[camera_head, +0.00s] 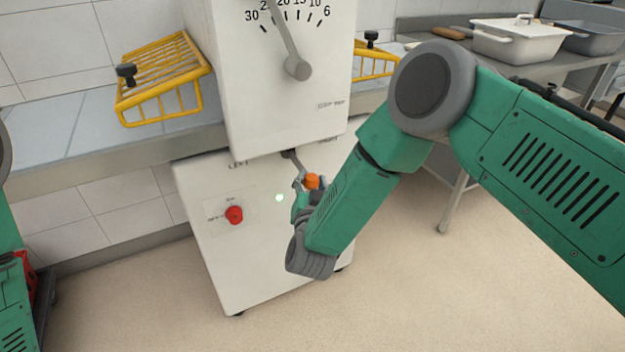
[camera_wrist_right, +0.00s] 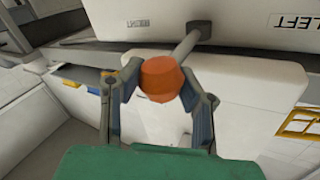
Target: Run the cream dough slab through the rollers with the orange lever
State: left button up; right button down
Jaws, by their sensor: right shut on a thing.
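The orange lever (camera_head: 312,181) sticks out on a metal rod under the upper housing of the white dough sheeter (camera_head: 270,110). My right gripper (camera_head: 304,186) is shut on its orange knob. In the right wrist view the knob (camera_wrist_right: 161,79) sits between the two fingers (camera_wrist_right: 160,92), and its rod runs up to a dark socket. The cream dough slab is not visible in either view. The rollers are hidden inside the housing. My left gripper is out of view; only part of my left arm shows at the left edge.
Yellow wire guards (camera_head: 165,75) flank the sheeter over a grey belt. A dial with a pointer (camera_head: 297,67) is on its front, and a red button (camera_head: 234,215) is lower down. A metal table at the right holds a white lidded container (camera_head: 520,42). The floor in front is clear.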

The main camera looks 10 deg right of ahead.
jog(key=shift+w+d+r, duration=0.1)
jog(key=shift+d, duration=0.2)
jog(key=c, duration=1.1)
grip_release()
jog(key=shift+d, duration=0.1)
jog(key=shift+o, duration=0.2)
jog(key=shift+a, duration=0.3)
jog(key=shift+s+a, duration=0.15)
jog(key=shift+s, duration=0.1)
jog(key=v, duration=1.1)
jog(key=shift+s, duration=0.2)
jog(key=shift+f, duration=0.3)
